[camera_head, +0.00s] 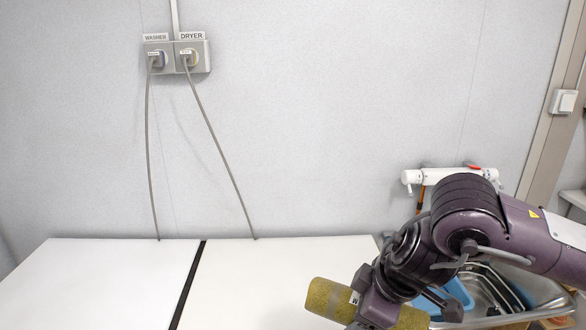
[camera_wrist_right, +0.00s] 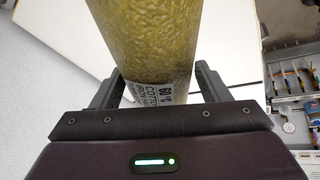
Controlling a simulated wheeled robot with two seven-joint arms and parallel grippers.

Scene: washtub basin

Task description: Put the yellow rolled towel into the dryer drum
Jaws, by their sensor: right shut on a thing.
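The yellow rolled towel (camera_head: 328,298) is a mustard-coloured cylinder at the bottom of the head view, right of the middle. My right gripper (camera_head: 362,304) is shut around it and holds it in front of the white machine tops. In the right wrist view the towel (camera_wrist_right: 158,45) stands between the two dark fingers of my right gripper (camera_wrist_right: 155,88), with a printed white label (camera_wrist_right: 160,95) near its lower end. The dryer drum does not show in either view. My left gripper is not in view.
Two white machine tops (camera_head: 100,275) (camera_head: 250,275) lie side by side with a dark gap (camera_head: 190,285) between them. Wall sockets marked WASHER and DRYER (camera_head: 177,57) feed two cables. A metal sink (camera_head: 535,285) with a blue basin (camera_head: 458,293) and a white tap (camera_head: 448,175) are at right.

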